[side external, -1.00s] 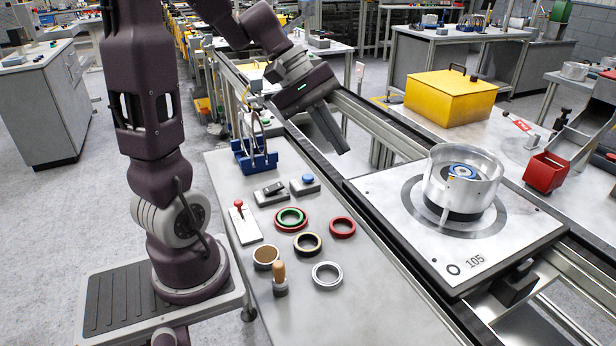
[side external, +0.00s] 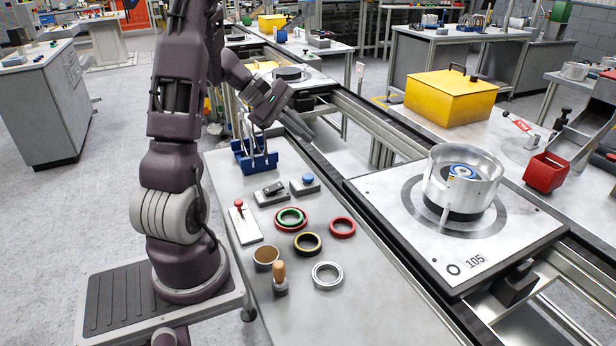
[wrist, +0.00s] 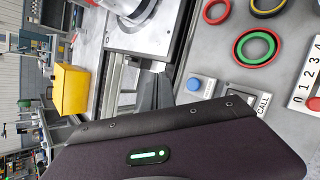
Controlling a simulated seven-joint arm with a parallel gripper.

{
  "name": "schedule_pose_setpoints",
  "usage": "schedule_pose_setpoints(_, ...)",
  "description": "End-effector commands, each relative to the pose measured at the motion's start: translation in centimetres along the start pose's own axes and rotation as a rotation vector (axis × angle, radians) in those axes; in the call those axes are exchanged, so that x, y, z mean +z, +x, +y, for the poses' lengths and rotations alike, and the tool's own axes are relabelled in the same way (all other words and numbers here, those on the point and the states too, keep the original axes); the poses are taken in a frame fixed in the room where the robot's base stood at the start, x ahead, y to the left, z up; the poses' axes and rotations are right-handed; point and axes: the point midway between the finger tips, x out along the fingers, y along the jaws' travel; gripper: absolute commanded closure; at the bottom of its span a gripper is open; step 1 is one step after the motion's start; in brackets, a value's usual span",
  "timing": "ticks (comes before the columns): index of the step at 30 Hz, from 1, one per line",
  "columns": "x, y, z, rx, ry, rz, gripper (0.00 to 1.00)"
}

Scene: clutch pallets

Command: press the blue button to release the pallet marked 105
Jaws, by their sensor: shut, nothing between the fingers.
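The blue button (side external: 308,179) sits on a small grey box on the near bench, beside the conveyor rail. It also shows in the wrist view (wrist: 194,84), right of the fingers. The pallet marked 105 (side external: 400,235) is a light square plate on the conveyor, carrying a metal clutch housing (side external: 484,178). Part of the pallet shows at the top of the wrist view (wrist: 122,42). My gripper (side external: 311,139) is shut and empty. In the side view it is above and behind the button, apart from it, with its fingers slanting down to the right.
A black rocker switch box (side external: 272,192) stands left of the button. A blue rack (side external: 255,160) is behind it, close to my gripper. A red-knobbed lever (side external: 241,222) and several coloured rings (side external: 342,228) lie in front. A yellow box (side external: 450,97) stands across the conveyor.

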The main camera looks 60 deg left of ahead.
Motion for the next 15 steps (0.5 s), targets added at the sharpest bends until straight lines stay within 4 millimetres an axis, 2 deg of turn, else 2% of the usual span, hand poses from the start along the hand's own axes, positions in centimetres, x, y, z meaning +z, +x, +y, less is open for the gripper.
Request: schedule_pose_setpoints(15,-3.5,4.9,-3.7,-0.004,-0.002,-0.001,1.0)
